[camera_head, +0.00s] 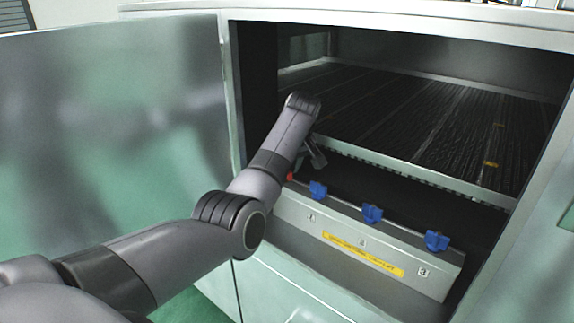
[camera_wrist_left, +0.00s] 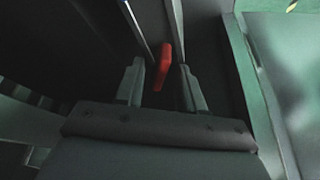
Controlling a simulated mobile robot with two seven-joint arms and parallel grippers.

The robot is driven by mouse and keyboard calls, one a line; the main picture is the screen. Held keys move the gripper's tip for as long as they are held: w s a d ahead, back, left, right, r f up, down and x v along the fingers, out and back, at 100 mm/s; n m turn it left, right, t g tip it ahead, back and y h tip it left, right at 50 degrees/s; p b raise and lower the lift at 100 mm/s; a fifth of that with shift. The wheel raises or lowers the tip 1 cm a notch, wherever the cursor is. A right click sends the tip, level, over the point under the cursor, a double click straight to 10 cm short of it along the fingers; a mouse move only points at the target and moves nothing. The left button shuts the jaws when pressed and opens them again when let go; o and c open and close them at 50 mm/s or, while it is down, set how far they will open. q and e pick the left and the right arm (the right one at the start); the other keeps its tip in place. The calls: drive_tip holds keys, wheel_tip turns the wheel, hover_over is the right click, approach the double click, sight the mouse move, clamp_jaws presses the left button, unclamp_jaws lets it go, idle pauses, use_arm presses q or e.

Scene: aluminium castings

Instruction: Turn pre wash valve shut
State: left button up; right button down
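A red valve handle (camera_wrist_left: 163,67) shows in the left wrist view between the two fingers of my left gripper (camera_wrist_left: 161,82). The fingers are apart, with a gap on each side of the handle. In the head view a small bit of the red handle (camera_head: 290,177) shows beside my left arm, at the left end of the valve panel (camera_head: 330,222). My left gripper is mostly hidden behind the arm there; part of it (camera_head: 315,152) shows. Which valve is the pre wash one cannot be read. My right gripper is not in view.
Several blue valves (camera_head: 372,213) stand along the panel to the right of the red handle. A slatted rack (camera_head: 400,100) lies above and behind them inside the cabinet. An open metal door (camera_head: 120,120) stands to the left.

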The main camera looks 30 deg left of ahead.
use_arm(q)
clamp_jaws()
drive_tip(key=m+h, duration=0.1)
drive_tip(key=m, duration=0.2)
drive_tip(key=m+t, duration=0.1)
drive_tip(key=m, duration=0.2)
drive_tip(key=shift+s+a+t+h, duration=0.2)
drive_tip(key=shift+t+h, duration=0.1)
drive_tip(key=shift+h, duration=0.1)
drive_tip(key=m+h, duration=0.1)
drive_tip(key=m, duration=0.2)
drive_tip(key=m+h, duration=0.1)
drive_tip(key=m, duration=0.2)
drive_tip(key=shift+f+m+t, duration=0.1)
drive_tip(key=shift+m+t, duration=0.2)
drive_tip(key=shift+m, duration=0.1)
unclamp_jaws()
